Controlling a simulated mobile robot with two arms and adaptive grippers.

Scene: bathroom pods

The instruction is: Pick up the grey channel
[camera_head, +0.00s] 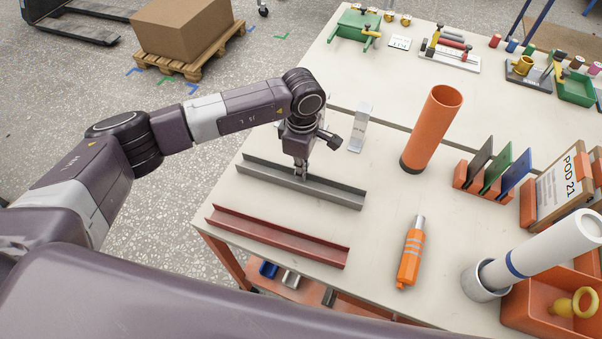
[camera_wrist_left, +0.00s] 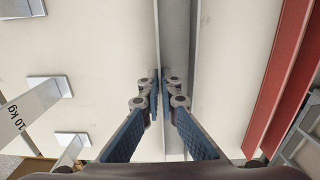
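The grey channel (camera_head: 300,184) is a long U-shaped metal profile lying on the pale table, left of its middle. In the left wrist view the grey channel (camera_wrist_left: 178,40) runs top to bottom between the fingers. My left gripper (camera_head: 301,172) points down at the channel's middle. In the left wrist view the fingertips of my left gripper (camera_wrist_left: 160,78) are close together, one on each side of one channel wall, and look shut on it. The channel appears to rest on the table. My right gripper is not in view.
A red channel (camera_head: 277,237) lies parallel, nearer the table's front edge. An orange and black cylinder (camera_head: 432,130) stands to the right, and an orange bottle-like tool (camera_head: 411,252) lies in front. A grey upright piece labelled 10 kg (camera_wrist_left: 28,110) is beside the gripper.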

